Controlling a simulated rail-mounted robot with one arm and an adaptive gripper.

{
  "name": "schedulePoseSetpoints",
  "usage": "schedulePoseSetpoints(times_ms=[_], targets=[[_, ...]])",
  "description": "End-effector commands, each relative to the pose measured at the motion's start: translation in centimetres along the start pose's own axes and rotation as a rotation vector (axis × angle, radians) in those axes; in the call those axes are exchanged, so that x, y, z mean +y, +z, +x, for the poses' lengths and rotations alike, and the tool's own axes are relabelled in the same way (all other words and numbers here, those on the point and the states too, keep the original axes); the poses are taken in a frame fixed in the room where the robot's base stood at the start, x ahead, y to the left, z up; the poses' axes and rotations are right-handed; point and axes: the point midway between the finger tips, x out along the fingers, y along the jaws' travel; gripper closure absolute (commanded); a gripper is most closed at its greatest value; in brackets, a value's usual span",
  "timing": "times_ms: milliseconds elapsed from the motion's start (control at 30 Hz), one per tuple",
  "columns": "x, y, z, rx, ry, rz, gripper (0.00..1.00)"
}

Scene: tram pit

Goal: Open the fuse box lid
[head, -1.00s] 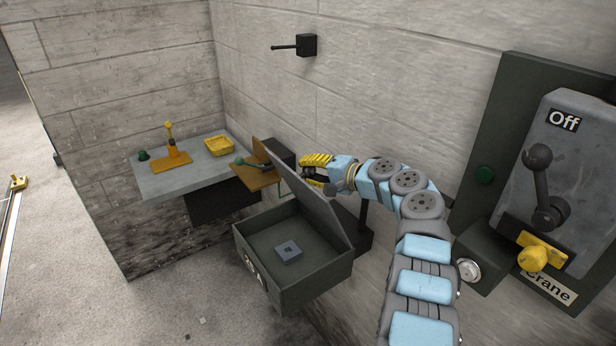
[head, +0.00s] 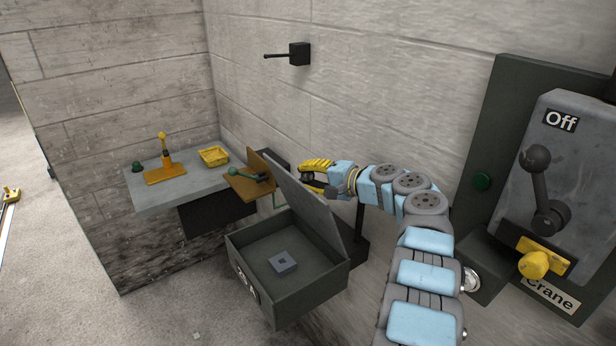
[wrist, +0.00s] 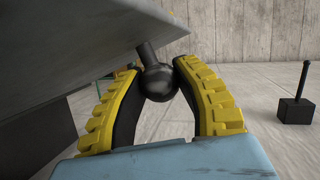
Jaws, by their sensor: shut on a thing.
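The fuse box (head: 303,293) is a dark green-grey box below the middle of the head view. Its lid (head: 308,208) stands raised and steeply tilted at the right side, so the inside shows. A small grey block (head: 284,262) lies on the box floor. My gripper (head: 304,174), with yellow ribbed fingers, is behind the raised lid on its right, near its upper part. The lid partly hides the fingertips in the head view.
A grey shelf (head: 185,190) at left bears an orange stand (head: 165,173) and a yellow tray (head: 213,157). A brown board with a green-knobbed lever (head: 247,173) is behind the lid. A wall lever (head: 299,54) is above; the Crane switch panel (head: 560,180) is at right.

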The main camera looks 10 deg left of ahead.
Motion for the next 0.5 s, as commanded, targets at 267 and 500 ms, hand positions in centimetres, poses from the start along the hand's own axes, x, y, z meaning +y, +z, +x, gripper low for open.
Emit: schedulePoseSetpoints(times_ms=[267, 500], targets=[[0.02, -0.02, 0.0, 0.001, 0.0, 0.0, 0.36], [0.02, -0.03, -0.02, 0.001, 0.0, 0.0, 0.36]])
